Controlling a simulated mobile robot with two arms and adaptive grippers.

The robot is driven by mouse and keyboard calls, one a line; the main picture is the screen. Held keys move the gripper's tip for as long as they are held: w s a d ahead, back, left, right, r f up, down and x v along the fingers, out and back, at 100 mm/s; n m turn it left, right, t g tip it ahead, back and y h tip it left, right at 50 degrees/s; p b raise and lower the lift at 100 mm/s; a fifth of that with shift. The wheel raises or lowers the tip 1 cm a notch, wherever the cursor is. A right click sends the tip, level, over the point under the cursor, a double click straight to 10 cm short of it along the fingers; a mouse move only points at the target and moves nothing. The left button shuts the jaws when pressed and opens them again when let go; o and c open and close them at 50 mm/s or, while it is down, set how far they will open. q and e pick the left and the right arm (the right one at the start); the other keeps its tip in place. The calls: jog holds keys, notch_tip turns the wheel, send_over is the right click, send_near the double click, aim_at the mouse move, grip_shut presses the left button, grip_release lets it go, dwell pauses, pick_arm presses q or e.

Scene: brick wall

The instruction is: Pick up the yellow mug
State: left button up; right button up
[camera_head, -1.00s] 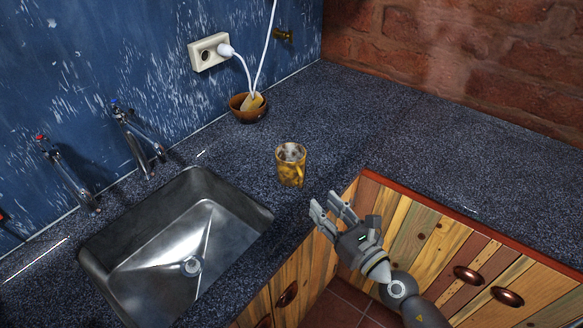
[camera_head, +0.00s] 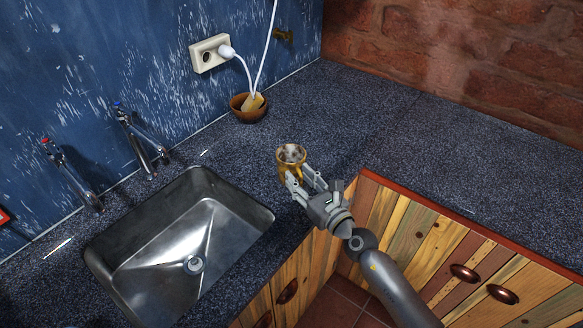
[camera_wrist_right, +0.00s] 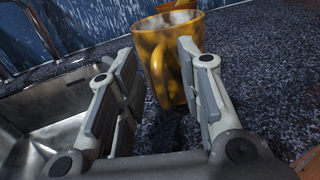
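The yellow mug (camera_head: 291,157) has dark blotches and stands upright on the dark speckled counter, right of the sink. My right gripper (camera_head: 301,178) is at the mug's near side, its fingers pointing at it. In the right wrist view the gripper (camera_wrist_right: 156,54) is open, with a wide gap between its fingers. I cannot tell whether that finger touches the mug. My left gripper is not in view.
The metal sink (camera_head: 235,207) with taps (camera_head: 140,145) lies to the left. A brown bowl (camera_head: 241,114) with a yellowish item stands at the back wall below a socket (camera_head: 207,54) with a white plug and cord. The counter (camera_head: 420,140) to the right is clear.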

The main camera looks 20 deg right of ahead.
aim_at(301, 174)
jog(key=shift+c, duration=0.4)
grip_shut()
jog(key=shift+r, duration=0.2)
jog(key=shift+r+p, duration=1.2)
jog(key=shift+r, duration=0.3)
jog(key=shift+s+a+r, duration=0.1)
jog(key=shift+s+r, duration=0.1)
jog(key=shift+r, duration=0.15)
jog(key=s+a+r+p, duration=0.3)
jog(key=s+r, duration=0.6)
jog(key=s, duration=0.4)
jog(key=shift+a+p, duration=0.3)
jog(key=shift+a, duration=0.05)
